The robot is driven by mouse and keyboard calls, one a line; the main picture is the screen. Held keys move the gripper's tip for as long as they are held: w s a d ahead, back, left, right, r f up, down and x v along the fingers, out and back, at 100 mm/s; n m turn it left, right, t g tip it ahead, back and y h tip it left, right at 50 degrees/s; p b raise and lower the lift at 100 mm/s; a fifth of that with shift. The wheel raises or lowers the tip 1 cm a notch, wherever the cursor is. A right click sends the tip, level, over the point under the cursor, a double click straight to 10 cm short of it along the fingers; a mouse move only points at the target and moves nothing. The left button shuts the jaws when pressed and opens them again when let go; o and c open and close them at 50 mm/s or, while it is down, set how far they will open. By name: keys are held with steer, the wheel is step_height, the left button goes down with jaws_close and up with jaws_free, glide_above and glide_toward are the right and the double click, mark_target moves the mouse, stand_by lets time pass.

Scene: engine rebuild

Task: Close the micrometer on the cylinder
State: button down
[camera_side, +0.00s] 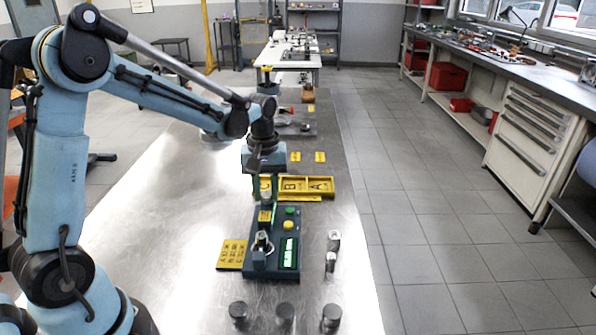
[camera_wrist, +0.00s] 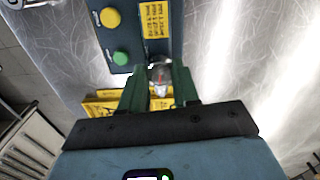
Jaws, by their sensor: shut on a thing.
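The micrometer (camera_side: 272,262) is a dark teal bench unit with a lit green display (camera_side: 289,252), a green button, a yellow button and a yellow label. A small metal cylinder (camera_side: 262,239) appears to stand at its near end; whether the measuring faces touch it is too small to tell. My gripper (camera_side: 266,196) points down at the far end of the unit. In the wrist view, its green fingers (camera_wrist: 160,78) are shut on a silvery round knob (camera_wrist: 160,73) at the unit's end. The micrometer's buttons and label show beyond it there.
A yellow tray (camera_side: 322,195) marked with letters sits just behind the micrometer. A yellow text card (camera_side: 232,254) lies to its left. Two small metal pieces (camera_side: 334,240) stand to its right, and three dark cylinders (camera_side: 285,313) stand at the front. The left of the metal table is clear.

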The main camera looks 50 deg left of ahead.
mark_target(266, 194)
steer(key=shift+n, duration=0.4)
steer(key=c, duration=0.8)
jaws_free()
step_height(266, 194, up, 12)
steer(key=shift+r, duration=0.1)
